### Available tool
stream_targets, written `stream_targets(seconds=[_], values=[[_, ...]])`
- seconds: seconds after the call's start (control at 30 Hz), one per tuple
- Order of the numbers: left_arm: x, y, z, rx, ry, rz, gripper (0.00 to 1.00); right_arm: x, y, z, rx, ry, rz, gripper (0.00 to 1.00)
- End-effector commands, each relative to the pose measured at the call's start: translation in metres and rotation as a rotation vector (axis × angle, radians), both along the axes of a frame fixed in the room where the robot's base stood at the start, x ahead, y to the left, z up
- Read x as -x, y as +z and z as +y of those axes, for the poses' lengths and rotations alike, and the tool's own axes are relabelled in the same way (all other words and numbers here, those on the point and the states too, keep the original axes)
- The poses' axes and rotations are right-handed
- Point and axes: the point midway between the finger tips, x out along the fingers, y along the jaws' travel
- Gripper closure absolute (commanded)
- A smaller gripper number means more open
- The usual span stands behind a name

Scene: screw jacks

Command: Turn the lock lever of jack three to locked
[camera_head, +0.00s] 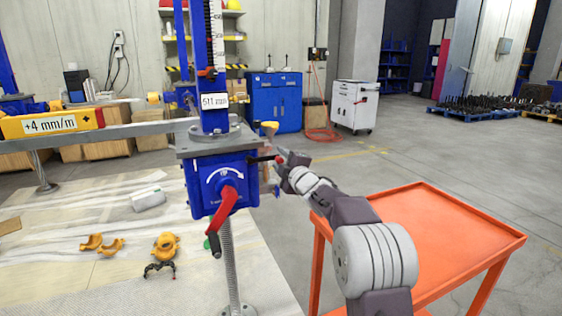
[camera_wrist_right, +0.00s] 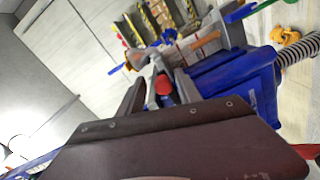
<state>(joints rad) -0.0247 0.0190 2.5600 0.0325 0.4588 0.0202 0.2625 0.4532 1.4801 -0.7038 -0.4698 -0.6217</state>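A blue screw jack (camera_head: 207,188) stands on a threaded spindle, with a red crank (camera_head: 226,205) hanging at its front. A short dark lever with a red tip (camera_head: 277,159), apparently the lock lever, sticks out from its right side. My right gripper (camera_head: 281,160) is at that tip. In the right wrist view, the red tip (camera_wrist_right: 164,85) lies between the two fingers (camera_wrist_right: 160,92). The fingers look apart, with a gap beside the tip. The lever's root is partly hidden. No number three is readable on the jack. My left gripper is not in view.
An orange table (camera_head: 430,220) stands at the right, close to my right arm. A yellow level (camera_head: 50,123) marked +4 mm/m lies on the beam at left. Orange clamps (camera_head: 165,245) lie on the floor sheet. A white cart (camera_head: 355,105) stands behind on open floor.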

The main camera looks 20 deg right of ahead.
Motion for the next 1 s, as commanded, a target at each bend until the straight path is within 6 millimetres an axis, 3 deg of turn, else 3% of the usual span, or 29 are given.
stream_targets(seconds=[0.27,0.7,1.0], values=[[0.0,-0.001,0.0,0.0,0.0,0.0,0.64,0.011,-0.002,-0.001,0.001,-0.001,0.004,0.59],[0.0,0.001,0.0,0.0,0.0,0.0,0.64,0.085,-0.001,-0.003,0.0,-0.001,0.002,0.59],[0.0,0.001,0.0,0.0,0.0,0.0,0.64,0.091,-0.001,-0.003,0.0,0.0,0.001,0.59]])
